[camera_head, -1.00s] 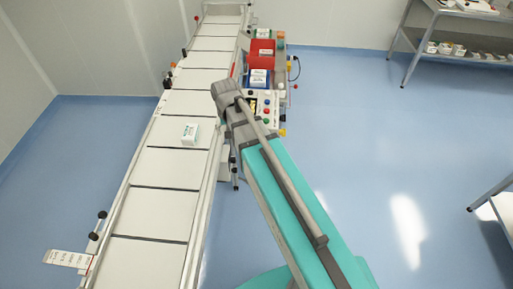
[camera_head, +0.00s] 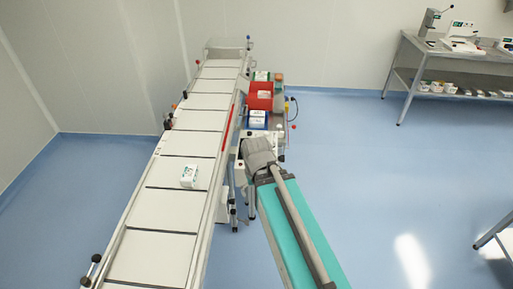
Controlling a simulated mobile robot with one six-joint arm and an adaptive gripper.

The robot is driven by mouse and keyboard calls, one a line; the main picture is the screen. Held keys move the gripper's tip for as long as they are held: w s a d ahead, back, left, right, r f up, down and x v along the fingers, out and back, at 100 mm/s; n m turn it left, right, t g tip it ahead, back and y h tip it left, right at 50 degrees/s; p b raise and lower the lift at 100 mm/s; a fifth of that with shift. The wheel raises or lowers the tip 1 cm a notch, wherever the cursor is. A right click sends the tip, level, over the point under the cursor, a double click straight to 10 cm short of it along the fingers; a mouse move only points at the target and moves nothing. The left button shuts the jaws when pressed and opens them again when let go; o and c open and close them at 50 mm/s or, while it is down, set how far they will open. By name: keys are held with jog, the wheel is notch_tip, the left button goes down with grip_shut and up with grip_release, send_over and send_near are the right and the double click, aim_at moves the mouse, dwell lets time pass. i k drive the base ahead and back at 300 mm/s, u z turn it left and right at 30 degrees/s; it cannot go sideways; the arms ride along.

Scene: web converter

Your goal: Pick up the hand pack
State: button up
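A small white box with green print (camera_head: 189,175) lies on the pale conveyor belt (camera_head: 165,207), near the middle of the picture's left half. I cannot read its label, so I cannot tell whether it is the hand pack. My arm reaches up from the bottom right and ends in a grey joint (camera_head: 259,155) beside the belt's right edge. My gripper's fingers do not show. The box stands apart from the visible part of my arm.
Right of the belt stand a red bin (camera_head: 259,96) and a blue bin (camera_head: 257,120), both with packs inside. A shelf table (camera_head: 440,62) with devices and small boxes stands at the back right. The blue floor (camera_head: 345,150) between is clear.

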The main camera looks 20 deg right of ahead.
aim_at(254, 123)
jog(key=k, duration=0.65)
jog(key=z, duration=0.35)
jog(key=i, duration=0.7)
jog(key=z, duration=0.5)
jog(key=i, duration=1.6)
jog(key=u, duration=0.8)
